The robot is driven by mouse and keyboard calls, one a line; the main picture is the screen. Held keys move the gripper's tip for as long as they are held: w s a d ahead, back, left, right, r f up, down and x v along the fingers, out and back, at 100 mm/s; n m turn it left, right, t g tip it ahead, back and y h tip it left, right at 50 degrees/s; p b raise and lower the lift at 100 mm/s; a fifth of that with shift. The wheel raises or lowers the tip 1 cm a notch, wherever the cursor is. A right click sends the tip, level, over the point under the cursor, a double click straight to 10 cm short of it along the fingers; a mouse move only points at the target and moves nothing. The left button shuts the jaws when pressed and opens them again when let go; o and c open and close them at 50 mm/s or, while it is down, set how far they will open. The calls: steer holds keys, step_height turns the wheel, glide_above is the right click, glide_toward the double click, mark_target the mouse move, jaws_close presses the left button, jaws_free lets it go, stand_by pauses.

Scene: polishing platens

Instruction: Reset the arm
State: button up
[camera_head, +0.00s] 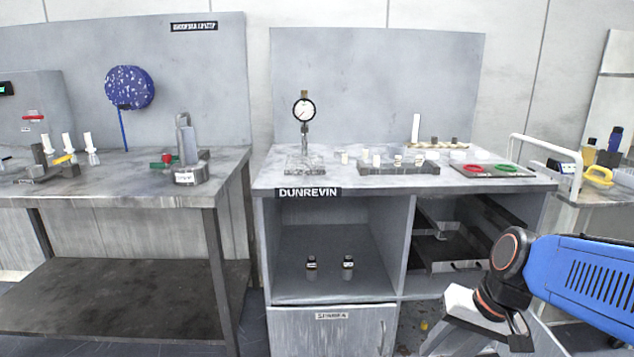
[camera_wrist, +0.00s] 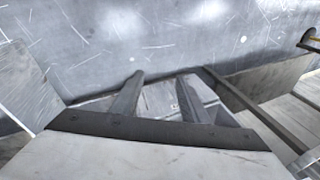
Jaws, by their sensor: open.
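My arm comes in from the right edge of the head view, with a blue link and a dark wrist joint. My gripper is at the lower right of that view, in front of the cabinet; its fingertips cannot be made out there. In the wrist view my gripper (camera_wrist: 160,95) shows two grey fingers spread apart with nothing between them. Behind the fingers lies a scratched grey surface (camera_wrist: 150,38), with a pale block-like shape showing in the gap.
The DUNREVIN bench (camera_head: 405,184) bears a dial gauge (camera_head: 304,110), a grey block (camera_head: 399,168) and a tray with red and green rings (camera_head: 523,171). Two dark bottles (camera_head: 311,262) stand on its open shelf. An open drawer (camera_head: 450,262) is near my arm. Another bench (camera_head: 100,190) stands left.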

steer(key=s+d+r+n+t+h, duration=0.2)
steer(key=s+d+r+h, duration=0.1)
steer(key=s, duration=0.3)
steer(key=shift+s+d+n+t, duration=0.2)
steer(key=shift+d+n+t, duration=0.15)
steer(key=shift+d, duration=0.25)
